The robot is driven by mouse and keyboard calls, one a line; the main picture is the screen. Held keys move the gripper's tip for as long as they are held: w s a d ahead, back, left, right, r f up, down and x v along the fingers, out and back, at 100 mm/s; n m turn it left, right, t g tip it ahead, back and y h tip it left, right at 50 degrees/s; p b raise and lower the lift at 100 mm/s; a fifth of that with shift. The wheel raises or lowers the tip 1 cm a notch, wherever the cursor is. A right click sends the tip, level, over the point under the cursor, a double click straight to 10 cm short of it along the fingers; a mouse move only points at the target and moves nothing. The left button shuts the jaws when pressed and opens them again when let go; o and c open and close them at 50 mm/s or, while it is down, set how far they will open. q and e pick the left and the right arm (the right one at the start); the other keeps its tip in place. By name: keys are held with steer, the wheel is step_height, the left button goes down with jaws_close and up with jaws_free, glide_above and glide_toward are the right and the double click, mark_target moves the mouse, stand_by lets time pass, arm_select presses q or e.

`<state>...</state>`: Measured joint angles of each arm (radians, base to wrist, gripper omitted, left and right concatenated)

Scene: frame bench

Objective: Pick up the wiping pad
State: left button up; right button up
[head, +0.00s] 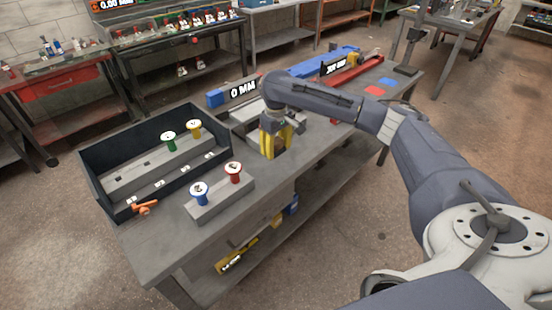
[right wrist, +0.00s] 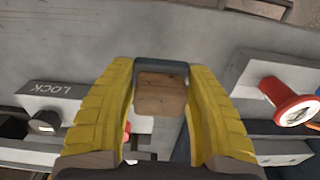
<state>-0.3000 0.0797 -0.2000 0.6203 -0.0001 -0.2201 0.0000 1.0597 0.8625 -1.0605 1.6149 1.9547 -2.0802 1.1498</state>
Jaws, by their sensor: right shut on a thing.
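My right gripper (head: 276,146) has yellow fingers and points down over the middle of the bench (head: 215,229). In the right wrist view its fingers (right wrist: 161,70) are shut on the wiping pad (right wrist: 160,94), a small brown wooden block with a dark grey layer along its far edge. The pad sits between the fingers. In the head view the fingers mostly hide the pad, and I cannot tell whether it touches the bench. My left gripper is not in view.
A dark open tray (head: 97,182) holds green (head: 168,141) and yellow (head: 194,129) knobs. A grey block (head: 218,199) with blue (head: 199,193) and red (head: 233,172) knobs stands in front. An orange clamp-like part (head: 145,208) lies by the tray. A red rail (head: 350,72) lies behind.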

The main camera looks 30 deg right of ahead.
mark_target(276, 140)
step_height(276, 140, up, 13)
steer(key=shift+r, duration=0.1)
stand_by(0.4)
steer(key=o, duration=0.8)
steer(key=shift+c, duration=0.2)
steer(key=c, duration=0.5)
